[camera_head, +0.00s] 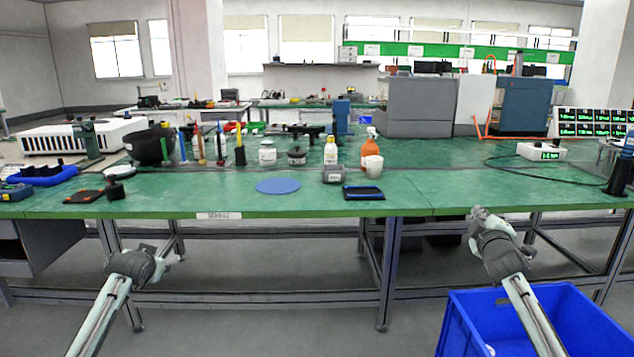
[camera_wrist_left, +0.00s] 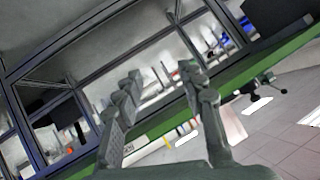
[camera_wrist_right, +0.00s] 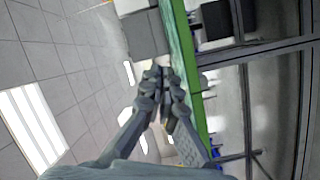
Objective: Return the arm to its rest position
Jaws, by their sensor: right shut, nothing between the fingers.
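My right gripper (camera_head: 479,214) is raised in front of the green workbench's (camera_head: 425,200) front edge, at the right of the head view. In the right wrist view its fingertips (camera_wrist_right: 165,76) meet with nothing held between them. My left gripper (camera_head: 165,255) is in front of the bench at the left, lower in the picture than the bench's front edge. In the left wrist view its two fingers (camera_wrist_left: 162,80) stand apart with nothing between them. Both arms reach forward from the bottom of the head view.
A blue bin (camera_head: 462,333) stands on the floor beneath my right arm. On the bench are a blue disc (camera_head: 278,186), a black-and-blue tray (camera_head: 363,193), an orange bottle (camera_head: 367,151) and a white mug (camera_head: 373,166). Bench legs (camera_head: 389,270) stand below the front edge.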

